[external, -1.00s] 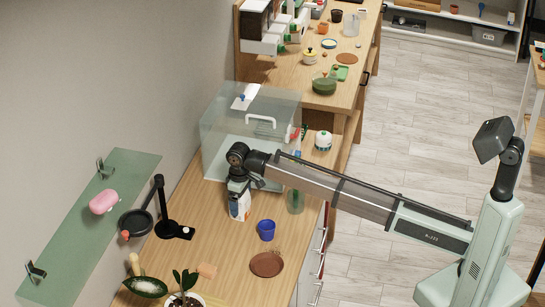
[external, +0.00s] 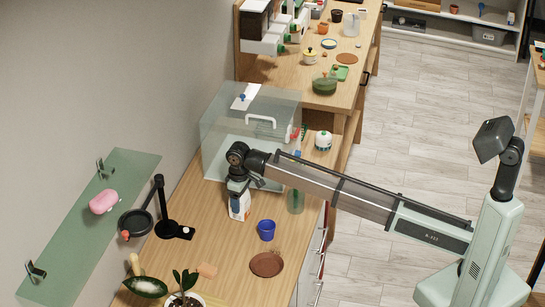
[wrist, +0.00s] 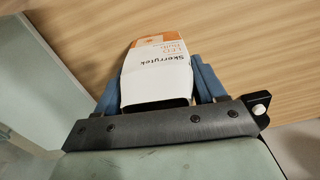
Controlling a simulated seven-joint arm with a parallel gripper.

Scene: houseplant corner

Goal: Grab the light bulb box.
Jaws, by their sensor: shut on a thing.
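The light bulb box (external: 240,206) is a white and orange carton on the wooden counter, in front of the clear case. In the wrist view the box (wrist: 158,72) sits between the two blue fingers, with its printed white and orange face showing. My gripper (wrist: 158,92) is shut on it, one finger along each side. In the external view my gripper (external: 238,192) points down over the top of the box. I cannot tell whether the box's bottom touches the counter.
A clear case (external: 225,135) stands just behind my gripper. A green glass (external: 296,201) and a blue cup (external: 266,230) are to the right. A black lamp-like stand (external: 168,226) is on the left. A brown saucer (external: 266,264) lies in front.

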